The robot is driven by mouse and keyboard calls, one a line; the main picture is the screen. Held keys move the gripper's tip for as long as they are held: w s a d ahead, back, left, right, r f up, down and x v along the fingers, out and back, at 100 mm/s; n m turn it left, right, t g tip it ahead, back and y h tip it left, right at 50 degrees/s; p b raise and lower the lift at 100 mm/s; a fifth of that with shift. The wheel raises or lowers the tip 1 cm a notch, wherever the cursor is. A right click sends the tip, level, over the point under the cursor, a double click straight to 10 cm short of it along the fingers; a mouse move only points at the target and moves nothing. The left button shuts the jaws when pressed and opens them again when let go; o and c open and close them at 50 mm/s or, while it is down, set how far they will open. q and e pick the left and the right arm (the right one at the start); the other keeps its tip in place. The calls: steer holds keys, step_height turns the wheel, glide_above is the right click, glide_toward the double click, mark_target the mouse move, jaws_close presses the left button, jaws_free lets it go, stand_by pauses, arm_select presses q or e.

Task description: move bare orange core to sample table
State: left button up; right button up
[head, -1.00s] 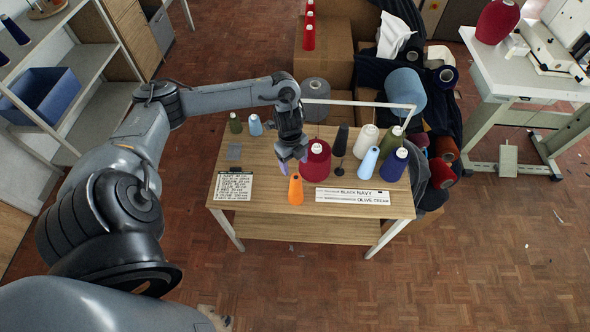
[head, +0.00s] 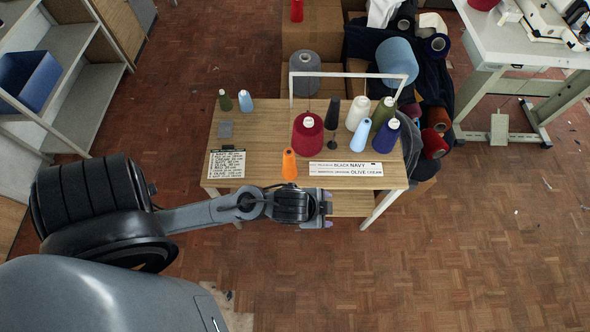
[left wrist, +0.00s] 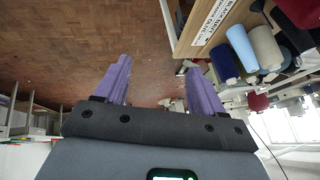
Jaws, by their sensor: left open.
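The orange core (head: 289,164), a slim cone, stands upright near the front edge of the wooden table (head: 262,135), left of the white label strips. My left gripper (head: 327,208) is in front of the table edge in the head view, to the right of the core and apart from it. In the left wrist view my left gripper (left wrist: 157,78) has its two purple fingers spread wide with nothing between them. The orange core is not visible there. My right gripper is not in view. Which table is the sample table cannot be told.
A crimson cone (head: 307,134) stands close behind the core. A list card (head: 227,163) lies at the left. A white sewing table (head: 520,82) stands at far right.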

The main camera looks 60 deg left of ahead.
arm_select(q)
steer(key=s+a+n+g, duration=0.2)
steer(key=s+n, duration=0.2)
steer(key=s, duration=0.4)
steer(key=shift+r+n+g, duration=0.4)
step_height(320, 180, up, 16)
steer(key=p, duration=1.6)
steer(key=shift+r, duration=0.15)
